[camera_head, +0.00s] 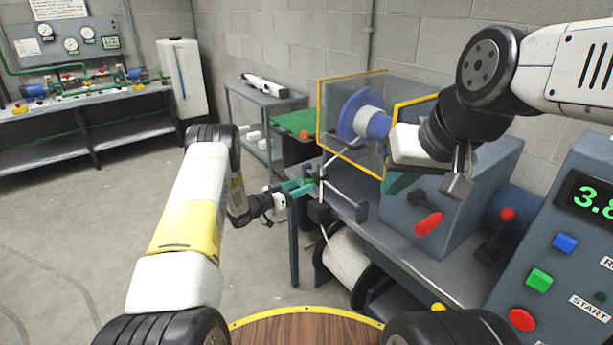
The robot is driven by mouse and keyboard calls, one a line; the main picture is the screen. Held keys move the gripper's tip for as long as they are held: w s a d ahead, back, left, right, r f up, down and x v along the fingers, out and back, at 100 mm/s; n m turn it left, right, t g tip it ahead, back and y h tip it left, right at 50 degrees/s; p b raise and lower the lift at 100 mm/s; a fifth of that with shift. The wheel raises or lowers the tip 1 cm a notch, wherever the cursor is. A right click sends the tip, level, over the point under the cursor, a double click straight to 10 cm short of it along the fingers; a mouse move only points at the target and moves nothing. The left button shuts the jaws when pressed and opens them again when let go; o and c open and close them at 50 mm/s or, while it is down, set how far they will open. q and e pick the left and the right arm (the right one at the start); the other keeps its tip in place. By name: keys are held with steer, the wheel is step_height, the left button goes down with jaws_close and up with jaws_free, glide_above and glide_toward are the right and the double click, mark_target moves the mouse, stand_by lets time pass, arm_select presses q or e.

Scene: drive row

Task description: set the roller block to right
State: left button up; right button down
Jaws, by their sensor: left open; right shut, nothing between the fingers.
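The roller block seems to be the small dark block (319,211) at the front left of the winding machine, where the pale cable passes. Its rollers are too small to make out, and my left gripper partly covers this spot. My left gripper (305,186), with teal showing at its fingers, is open right at the block's upper left. I cannot tell whether it touches the block or the cable. My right gripper (457,183) is shut and empty, above the grey housing with the red-handled lever (428,223), well to the right of the block.
A blue spool (357,116) sits behind a yellow-edged guard (322,112). A white cable reel (345,262) is below the bench. A red-knobbed joystick (507,214) and a control panel (570,235) with buttons stand at right. The floor (60,230) at left is clear.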

mark_target(315, 181)
arm_select(q)
steer(key=shift+x, duration=1.5)
jaws_close()
steer(key=shift+a, duration=0.1)
